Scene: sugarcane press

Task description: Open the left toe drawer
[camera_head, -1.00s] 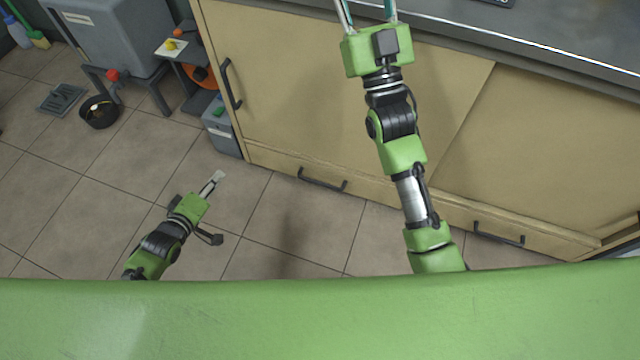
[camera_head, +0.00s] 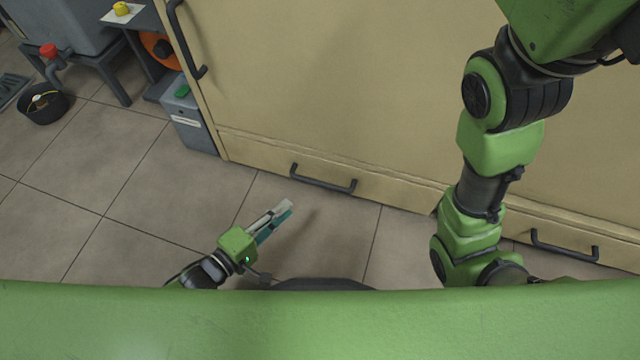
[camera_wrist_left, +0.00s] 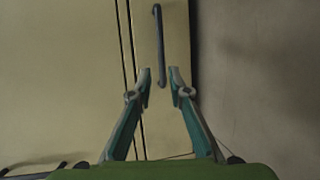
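The left toe drawer (camera_head: 270,160) is a low tan panel along the bottom of the cabinet, and it looks shut. Its dark bar handle (camera_head: 322,180) runs along its front. My left gripper (camera_head: 280,213) is low over the floor, in front of and a little left of the handle, apart from it. In the left wrist view, the two fingers (camera_wrist_left: 160,84) are spread apart with nothing between them, and the handle (camera_wrist_left: 160,45) shows upright just beyond the tips. My right arm crosses the right side of the head view; its gripper is out of the picture.
A second toe drawer handle (camera_head: 564,245) is at the right. A tall door handle (camera_head: 187,40) is on the cabinet at upper left. A grey box (camera_head: 190,120) stands beside the cabinet corner, and a black bowl (camera_head: 42,103) lies farther left. The tiled floor in front is mostly clear.

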